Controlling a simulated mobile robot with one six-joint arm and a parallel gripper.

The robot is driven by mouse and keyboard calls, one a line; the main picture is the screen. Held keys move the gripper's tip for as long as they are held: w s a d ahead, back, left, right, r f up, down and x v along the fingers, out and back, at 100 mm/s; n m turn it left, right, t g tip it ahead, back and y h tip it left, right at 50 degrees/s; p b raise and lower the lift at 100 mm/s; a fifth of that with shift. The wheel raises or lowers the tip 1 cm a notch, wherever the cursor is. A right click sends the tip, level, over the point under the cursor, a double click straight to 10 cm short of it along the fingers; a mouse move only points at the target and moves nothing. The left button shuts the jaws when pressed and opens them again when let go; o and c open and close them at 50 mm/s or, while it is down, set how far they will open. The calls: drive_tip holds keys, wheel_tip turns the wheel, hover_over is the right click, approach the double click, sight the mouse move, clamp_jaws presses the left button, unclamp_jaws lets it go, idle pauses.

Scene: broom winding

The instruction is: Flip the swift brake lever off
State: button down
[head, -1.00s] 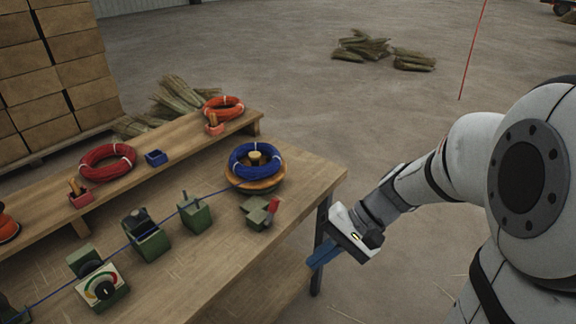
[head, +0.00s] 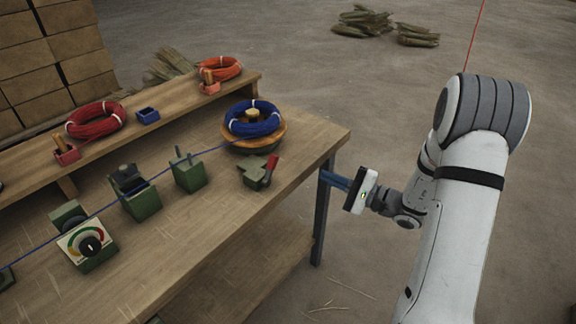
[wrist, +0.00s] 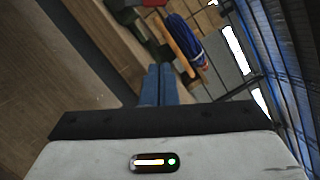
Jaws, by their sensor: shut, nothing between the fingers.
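The swift (head: 262,141) is a round wooden turntable near the table's right corner, with a blue wire coil (head: 253,118) on it. The brake is a green block (head: 254,174) in front of the swift, with a red lever (head: 271,165) standing tilted on its right side. My gripper (head: 327,177) is shut and empty. Its blue fingers point left, just off the table's right edge, to the right of the lever and apart from it.
The wooden table (head: 225,225) holds several green devices on the wire's path, including a dial gauge (head: 88,245). A raised shelf (head: 150,135) behind carries red coils and small bins. The table's front right is bare. Open floor lies right of the table.

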sight(293, 174)
drive_tip(key=shift+a, duration=0.1)
drive_tip(key=x, duration=1)
drive_tip(key=shift+s+a+r, duration=0.1)
drive_tip(key=shift+a, duration=0.1)
drive_tip(key=shift+s+a+r, duration=0.25)
drive_tip(key=shift+s+r, duration=0.1)
drive_tip(key=shift+s, duration=0.15)
drive_tip(key=shift+s+a+r, duration=0.25)
drive_tip(key=shift+s+r, duration=0.1)
drive_tip(key=shift+s, duration=0.15)
drive_tip(key=shift+s+a+r, duration=0.2)
drive_tip(key=shift+s+a, duration=0.1)
drive_tip(key=shift+s, duration=0.05)
drive_tip(key=shift+d, duration=0.15)
drive_tip(key=shift+d, duration=0.15)
